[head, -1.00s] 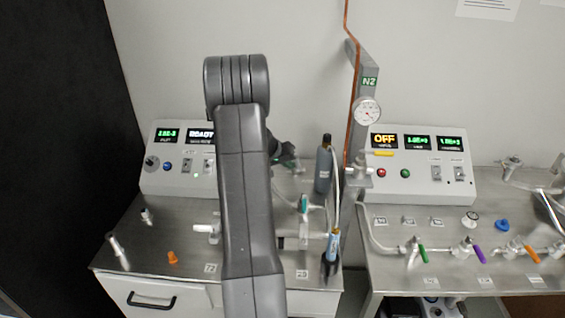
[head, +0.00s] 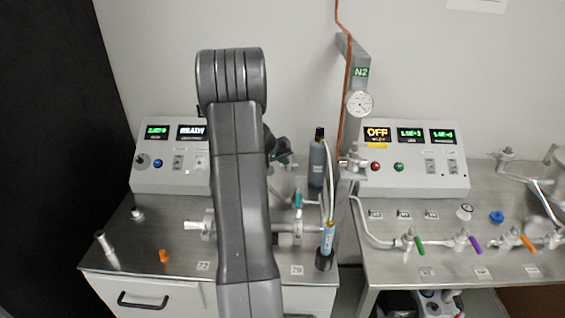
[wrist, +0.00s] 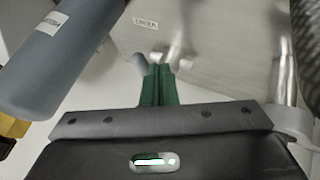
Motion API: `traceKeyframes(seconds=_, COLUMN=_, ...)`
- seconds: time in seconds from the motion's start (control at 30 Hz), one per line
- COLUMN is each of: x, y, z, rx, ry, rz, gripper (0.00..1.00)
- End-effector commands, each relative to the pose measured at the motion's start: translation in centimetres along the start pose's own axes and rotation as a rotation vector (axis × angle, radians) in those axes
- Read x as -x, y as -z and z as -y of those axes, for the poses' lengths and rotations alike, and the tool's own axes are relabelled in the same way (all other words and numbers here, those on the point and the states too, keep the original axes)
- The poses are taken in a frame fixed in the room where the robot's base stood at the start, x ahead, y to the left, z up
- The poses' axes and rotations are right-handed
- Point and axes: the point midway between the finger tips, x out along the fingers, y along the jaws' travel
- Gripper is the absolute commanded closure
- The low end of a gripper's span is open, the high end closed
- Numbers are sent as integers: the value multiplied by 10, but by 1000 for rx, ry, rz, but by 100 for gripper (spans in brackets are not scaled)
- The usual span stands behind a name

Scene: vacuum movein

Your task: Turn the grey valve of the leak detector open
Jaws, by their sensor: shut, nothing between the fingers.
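I cannot single out the grey valve for sure in the head view. My gripper (head: 283,158) shows only partly there, right of my arm and left of a grey bottle (head: 317,165). In the wrist view the green fingers of my gripper (wrist: 159,86) are shut together and empty. A small grey rounded end (wrist: 139,63) shows just left of their tips; whether they touch is unclear.
The grey bottle also fills the upper left of the wrist view (wrist: 65,55), close to my fingers. A teal handle (head: 298,199) and a blue-labelled cylinder (head: 328,238) stand right of my arm. The left front bench holds an orange piece (head: 165,256).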

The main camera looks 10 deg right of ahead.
Motion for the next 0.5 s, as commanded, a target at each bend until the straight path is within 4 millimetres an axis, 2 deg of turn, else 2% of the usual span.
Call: traceKeyframes(seconds=0.5, x=-8, y=-7, z=-20, rx=209, ry=129, rz=-124, gripper=100)
